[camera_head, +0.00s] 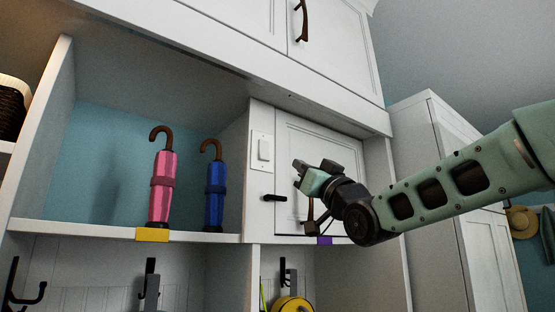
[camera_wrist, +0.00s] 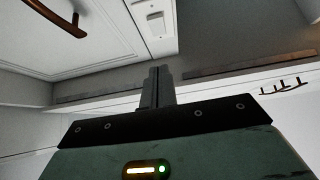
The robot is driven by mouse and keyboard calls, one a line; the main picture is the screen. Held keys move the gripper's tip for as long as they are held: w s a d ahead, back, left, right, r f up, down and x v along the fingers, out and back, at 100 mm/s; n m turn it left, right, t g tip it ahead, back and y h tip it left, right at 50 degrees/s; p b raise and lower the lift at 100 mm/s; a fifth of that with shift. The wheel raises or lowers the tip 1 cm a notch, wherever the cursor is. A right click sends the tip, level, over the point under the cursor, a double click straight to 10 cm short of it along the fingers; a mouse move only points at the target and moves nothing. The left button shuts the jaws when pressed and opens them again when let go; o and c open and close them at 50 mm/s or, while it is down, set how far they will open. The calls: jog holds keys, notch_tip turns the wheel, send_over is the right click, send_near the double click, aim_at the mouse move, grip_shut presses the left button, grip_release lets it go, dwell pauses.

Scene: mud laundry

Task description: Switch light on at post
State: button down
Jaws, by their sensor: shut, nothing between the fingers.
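A white light switch (camera_head: 264,149) with a single rocker is on the white post (camera_head: 261,118) between the open cubby and a small cabinet door. The switch also shows in the wrist view (camera_wrist: 156,22), at the top centre, beyond the fingertips. I cannot tell the rocker's position. My gripper (camera_head: 299,168) is just right of the switch in the head view, in front of the small door. Its fingers are together and empty, and they point up the picture in the wrist view (camera_wrist: 158,72). They appear apart from the switch.
The small door (camera_head: 312,140) has a brown handle (camera_head: 311,216), partly behind my gripper. A dark hook (camera_head: 274,198) is below the switch. A pink umbrella (camera_head: 163,188) and a blue umbrella (camera_head: 215,188) stand in the cubby. A shelf edge (camera_head: 75,230) runs beneath them.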

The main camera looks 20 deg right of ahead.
aim_at(265, 154)
jog(key=shift+w+a+f+p+x, duration=0.1)
jog(key=shift+w+f+p+x, duration=0.25)
jog(key=shift+p+x, duration=1.6)
jog(key=shift+w+a+f+p+x, duration=0.2)
jog(key=shift+f+p+x, duration=0.25)
jog(key=shift+p+x, duration=1.55)
jog(key=shift+w+a+f+p+x, duration=0.1)
jog(key=shift+w+f+p+x, duration=0.3)
jog(key=shift+p+x, duration=1.55)
jog(key=shift+w+r+b, duration=0.25)
jog(key=shift+r+b, duration=0.05)
jog(key=shift+b, duration=0.15)
jog(key=shift+f, duration=0.1)
